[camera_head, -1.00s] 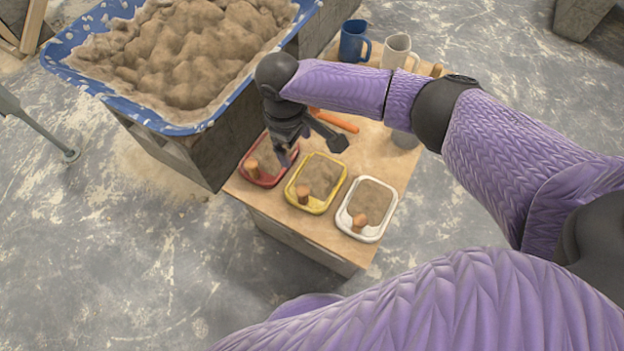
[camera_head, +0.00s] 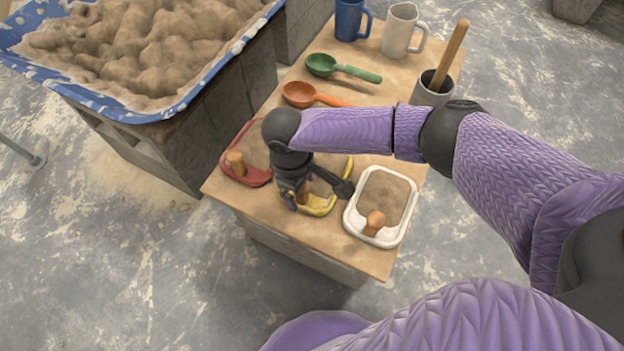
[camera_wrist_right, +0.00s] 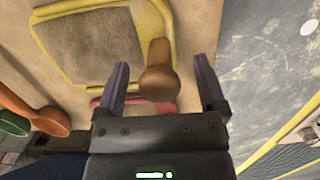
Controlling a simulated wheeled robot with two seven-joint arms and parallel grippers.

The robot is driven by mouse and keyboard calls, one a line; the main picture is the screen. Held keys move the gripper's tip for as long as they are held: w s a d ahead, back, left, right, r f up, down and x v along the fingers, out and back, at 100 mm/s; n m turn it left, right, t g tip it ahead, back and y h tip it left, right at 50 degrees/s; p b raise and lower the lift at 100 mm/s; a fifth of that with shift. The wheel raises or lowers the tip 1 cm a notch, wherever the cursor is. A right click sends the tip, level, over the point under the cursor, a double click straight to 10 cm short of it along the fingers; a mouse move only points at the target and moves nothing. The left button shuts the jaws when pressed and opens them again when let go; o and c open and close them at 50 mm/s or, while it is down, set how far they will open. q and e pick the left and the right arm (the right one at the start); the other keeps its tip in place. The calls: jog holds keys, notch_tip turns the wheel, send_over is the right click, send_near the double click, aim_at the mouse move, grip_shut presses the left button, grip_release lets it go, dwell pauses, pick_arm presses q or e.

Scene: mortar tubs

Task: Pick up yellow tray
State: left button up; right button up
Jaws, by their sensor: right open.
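The yellow tray (camera_head: 318,210) sits on the wooden table, between the red tray and the white tray. In the head view my right gripper (camera_head: 317,193) is above it and hides most of it. The right wrist view shows the yellow tray's rim (camera_wrist_right: 55,58), its grey-brown mortar fill and its wooden knob (camera_wrist_right: 160,78). My right gripper (camera_wrist_right: 162,80) is open. Its two fingers lie on either side of the knob in that view, with a gap to each side. I cannot tell how far the fingertips are above the tray. My left gripper is not in view.
The red tray (camera_head: 255,180) is on the left and the white tray (camera_head: 350,222) close on the right. Behind are an orange scoop (camera_head: 298,94), a green scoop (camera_head: 322,65), mugs and a grey pot (camera_head: 428,94). A blue mortar tub (camera_head: 190,106) stands at upper left.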

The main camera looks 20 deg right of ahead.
jog(key=shift+f, duration=0.4)
jog(key=shift+c, duration=0.4)
grip_shut()
dwell(0.6)
